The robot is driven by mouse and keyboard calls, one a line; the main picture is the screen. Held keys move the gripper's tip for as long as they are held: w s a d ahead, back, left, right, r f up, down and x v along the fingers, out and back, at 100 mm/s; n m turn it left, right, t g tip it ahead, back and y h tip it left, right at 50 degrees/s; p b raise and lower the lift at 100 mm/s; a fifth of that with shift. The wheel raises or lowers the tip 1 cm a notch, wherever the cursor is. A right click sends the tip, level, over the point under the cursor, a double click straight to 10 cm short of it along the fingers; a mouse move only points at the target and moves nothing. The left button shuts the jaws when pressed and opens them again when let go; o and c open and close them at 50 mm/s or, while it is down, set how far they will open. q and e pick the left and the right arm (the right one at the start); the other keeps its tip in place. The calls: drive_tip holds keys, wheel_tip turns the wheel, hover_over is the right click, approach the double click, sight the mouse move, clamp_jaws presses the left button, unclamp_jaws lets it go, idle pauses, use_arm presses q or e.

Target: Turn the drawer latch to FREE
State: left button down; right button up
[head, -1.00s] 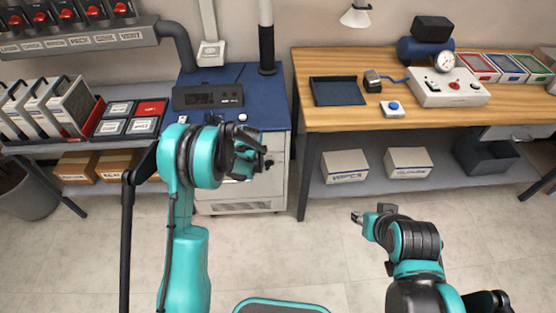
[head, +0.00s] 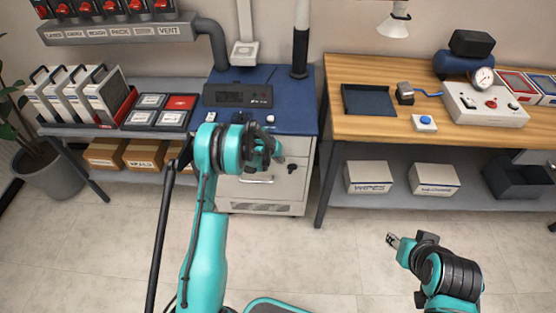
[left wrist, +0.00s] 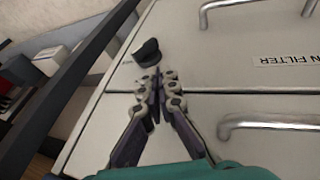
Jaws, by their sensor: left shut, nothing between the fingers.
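The drawer latch is a small black knob (left wrist: 147,52) on the pale cabinet front, close to its edge in the left wrist view. In the head view it shows as a dark spot (head: 292,167) right of the upper drawer handle. My left gripper (left wrist: 158,80) is shut and empty, its tips just beside the knob. I cannot tell whether they touch it. In the head view the left gripper (head: 276,152) is in front of the cabinet, partly hidden by its own wrist. No latch marking is readable. My right gripper (head: 391,239) hangs over the floor, away from the cabinet.
The cabinet (head: 262,205) has a blue top. Metal drawer handles (left wrist: 265,123) stick out near the left gripper. A wooden bench (head: 372,128) stands to the right, with boxes on its lower shelf. A grey shelf with filter cartridges (head: 60,95) is at left. Floor ahead is clear.

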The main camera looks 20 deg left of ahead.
sight(292, 168)
use_arm(q)
drive_tip(key=f, duration=0.1)
drive_tip(key=w+d+f+b, duration=0.1)
drive_tip(key=d+f, duration=0.1)
drive_tip(key=shift+w+d+f+b, duration=0.2)
drive_tip(key=shift+d+f+b, duration=0.05)
drive_tip(key=shift+f+b, duration=0.1)
drive_tip(key=shift+w+d+f, duration=0.15)
drive_tip(key=shift+d+f, duration=0.1)
drive_tip(key=shift+d, duration=0.3)
drive_tip(key=shift+d+r+y, duration=0.1)
drive_tip(key=shift+d+y, duration=0.1)
drive_tip(key=shift+y, duration=0.5)
drive_tip(key=shift+g+y, duration=0.3)
drive_tip(key=shift+d+y, duration=0.1)
drive_tip(key=shift+y, duration=0.2)
